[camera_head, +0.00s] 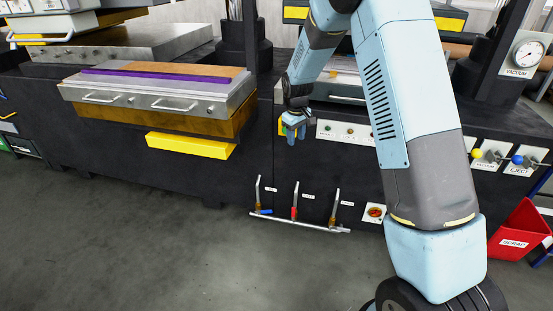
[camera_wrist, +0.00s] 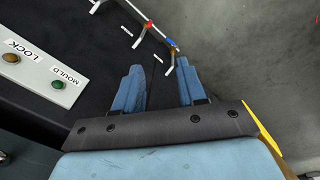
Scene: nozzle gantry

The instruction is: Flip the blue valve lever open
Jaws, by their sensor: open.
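The blue valve lever (camera_head: 264,211) sits low on the front of the black machine, at the left end of a pale pipe (camera_head: 312,226). It also shows in the wrist view (camera_wrist: 173,43), beyond my fingertips. A red lever (camera_head: 294,213) is on the valve to its right. My gripper (camera_head: 291,138) is above and to the right of the blue lever in the head view, pointing down. In the wrist view its two blue fingers (camera_wrist: 160,66) are apart, with nothing between them. It is clear of the levers.
A red button (camera_head: 375,211) is right of the pipe. A button panel (camera_wrist: 42,75) is left of my fingers. A yellow block (camera_head: 192,146) juts out at left. A blue-knobbed lever (camera_head: 518,160) and red scrap bin (camera_head: 517,230) are at right. The floor in front is clear.

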